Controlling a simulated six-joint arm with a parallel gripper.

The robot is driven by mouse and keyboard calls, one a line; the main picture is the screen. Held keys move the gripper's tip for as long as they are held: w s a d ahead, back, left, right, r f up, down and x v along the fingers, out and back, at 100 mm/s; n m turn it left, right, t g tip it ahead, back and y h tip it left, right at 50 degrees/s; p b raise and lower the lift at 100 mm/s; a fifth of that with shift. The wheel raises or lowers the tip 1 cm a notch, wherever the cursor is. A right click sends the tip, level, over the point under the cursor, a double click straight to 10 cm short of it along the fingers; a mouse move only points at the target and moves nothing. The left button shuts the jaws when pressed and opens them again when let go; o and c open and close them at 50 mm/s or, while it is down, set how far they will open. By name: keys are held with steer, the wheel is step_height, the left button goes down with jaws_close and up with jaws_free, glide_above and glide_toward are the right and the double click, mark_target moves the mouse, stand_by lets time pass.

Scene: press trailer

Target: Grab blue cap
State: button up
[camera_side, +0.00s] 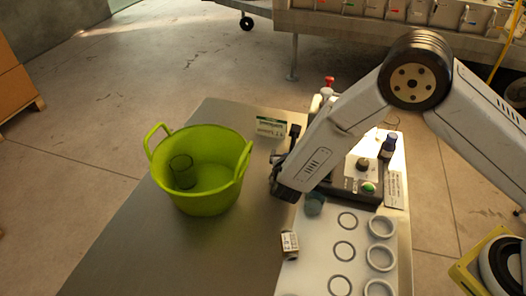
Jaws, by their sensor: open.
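A small dark blue item (388,146), which looks like a bottle or a cap, stands on the right side of the press. A translucent blue-green round piece (314,203) sits at the near edge of the press, just right of and below my gripper. I cannot tell for certain which of the two is the blue cap. My gripper (276,178) is open over the metal table, between the green bucket and the press. Nothing shows between its fingers, which are small and dark here. My forearm hides part of the press.
A small labelled box (289,245) and white ring holders (381,257) are in front. A lit green button (368,188) is on the press.

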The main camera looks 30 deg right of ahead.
stand_by(0.5)
jaws_close()
steer(key=shift+w, duration=0.1)
steer(key=shift+r, duration=0.15)
steer(key=shift+r, duration=0.8)
steer(key=s+d+r, duration=0.3)
steer(key=s+r, duration=0.8)
steer(key=s, duration=0.2)
steer(key=shift+s, duration=0.35)
